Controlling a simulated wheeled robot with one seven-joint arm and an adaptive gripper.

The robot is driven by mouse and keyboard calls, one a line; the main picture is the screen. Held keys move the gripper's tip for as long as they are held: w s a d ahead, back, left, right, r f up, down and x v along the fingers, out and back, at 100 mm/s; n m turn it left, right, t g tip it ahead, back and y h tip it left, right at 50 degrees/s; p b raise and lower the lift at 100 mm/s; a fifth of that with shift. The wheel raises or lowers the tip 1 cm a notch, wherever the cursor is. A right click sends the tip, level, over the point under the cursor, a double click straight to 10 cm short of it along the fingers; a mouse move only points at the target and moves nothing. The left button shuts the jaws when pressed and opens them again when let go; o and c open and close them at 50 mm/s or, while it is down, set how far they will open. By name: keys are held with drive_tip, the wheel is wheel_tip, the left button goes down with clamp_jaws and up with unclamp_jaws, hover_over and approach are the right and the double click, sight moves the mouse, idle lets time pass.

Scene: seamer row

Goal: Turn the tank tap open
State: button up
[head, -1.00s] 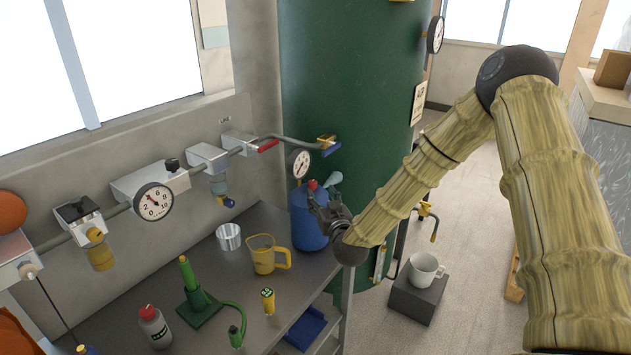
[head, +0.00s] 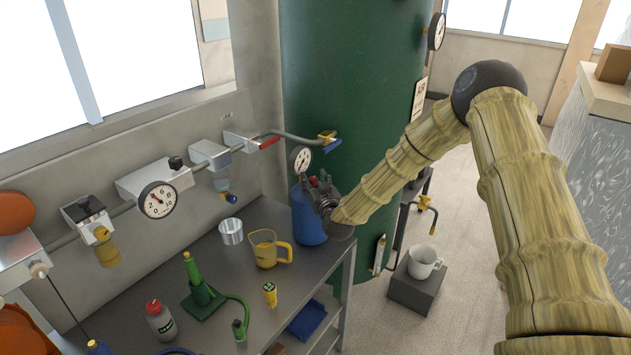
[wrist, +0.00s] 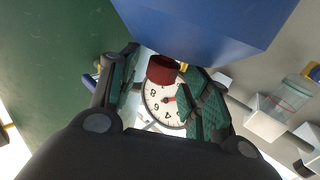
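The green tank (head: 350,80) stands at the back. A brass valve with a blue lever (head: 332,145) joins the pipe to it at upper left. A brass tap with a bent spout (head: 426,204) shows at its lower right, above a white mug. My gripper (head: 322,184) is in front of the tank, at the top of a blue bottle (head: 308,222), which it partly hides. In the wrist view my gripper (wrist: 160,88) is open. The bottle's red cap (wrist: 162,69) shows between its fingers, with a gauge face behind; contact cannot be told.
The white mug (head: 424,262) stands on a dark block (head: 416,291). The bench (head: 330,262) holds a yellow jug (head: 266,250), a metal cup (head: 231,232) and a green stand (head: 203,298). A pipe with gauges and a red lever (head: 268,142) runs along the wall.

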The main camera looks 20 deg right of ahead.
drive_tip(key=c, duration=0.8)
drive_tip(key=shift+c, duration=0.2)
drive_tip(key=shift+h+b, duration=0.3)
drive_tip(key=shift+b, duration=0.05)
drive_tip(key=shift+a+f+m+h, duration=0.1)
drive_tip(key=shift+a+m+h, duration=0.05)
drive_tip(key=shift+m+h, duration=0.2)
drive_tip(key=shift+m+g+h+b, duration=0.3)
drive_tip(key=shift+m+h+b, duration=0.8)
drive_tip(key=shift+h, duration=0.45)
drive_tip(key=o, duration=1)
drive_tip(key=shift+o, duration=0.2)
